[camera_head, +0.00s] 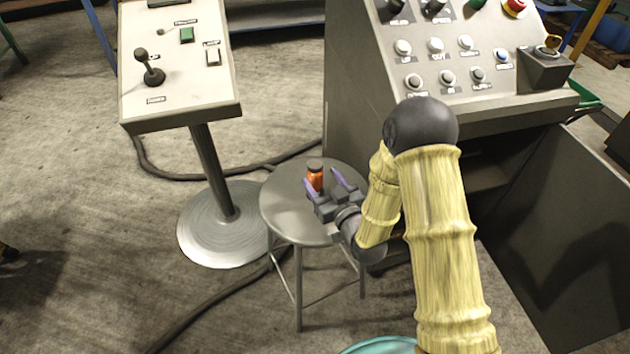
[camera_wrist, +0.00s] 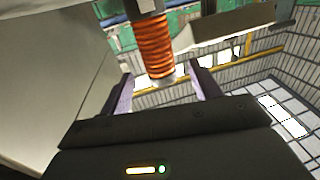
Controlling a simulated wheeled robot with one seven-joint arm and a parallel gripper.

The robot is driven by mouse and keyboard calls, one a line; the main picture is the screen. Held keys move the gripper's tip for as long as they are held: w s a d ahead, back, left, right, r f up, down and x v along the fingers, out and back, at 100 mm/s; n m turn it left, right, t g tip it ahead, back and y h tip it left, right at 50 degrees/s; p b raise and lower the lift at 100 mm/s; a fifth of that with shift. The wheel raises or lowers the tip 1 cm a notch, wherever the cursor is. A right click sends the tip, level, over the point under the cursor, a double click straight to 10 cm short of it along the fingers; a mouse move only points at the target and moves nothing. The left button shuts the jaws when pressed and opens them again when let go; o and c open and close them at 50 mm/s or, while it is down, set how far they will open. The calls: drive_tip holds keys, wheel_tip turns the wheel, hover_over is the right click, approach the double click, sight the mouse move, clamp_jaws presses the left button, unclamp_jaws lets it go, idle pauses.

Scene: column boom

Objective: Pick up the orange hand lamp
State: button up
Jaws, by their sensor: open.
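The orange hand lamp (camera_head: 315,177) stands upright on a round grey metal stool (camera_head: 280,215), with a dark cap on top. In the wrist view the ribbed orange lamp (camera_wrist: 155,48) shows between and beyond the two fingers, with a dark end and a pale end. My gripper (camera_head: 326,183) is open, with its purple-lined fingers at stool-top height. The lamp is close to the left finger in the head view. I cannot tell whether they touch. In the wrist view my gripper (camera_wrist: 160,95) has clear space between its fingers. The lamp's lower part is partly hidden in the head view.
A pedestal panel with a joystick (camera_head: 180,60) stands left of the stool. A large control console (camera_head: 460,70) rises behind and right, close to my arm. Dark cables (camera_head: 200,175) run over the concrete floor. The stool's left and front top is bare.

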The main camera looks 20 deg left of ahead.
sight(312, 165)
drive_tip(key=shift+w+a, duration=0.2)
drive_tip(key=shift+x, duration=2.85)
drive_tip(key=c, duration=1.2)
wheel_tip(312, 165, up, 10)
drive_tip(key=shift+p, duration=0.85)
drive_tip(key=shift+c, duration=0.2)
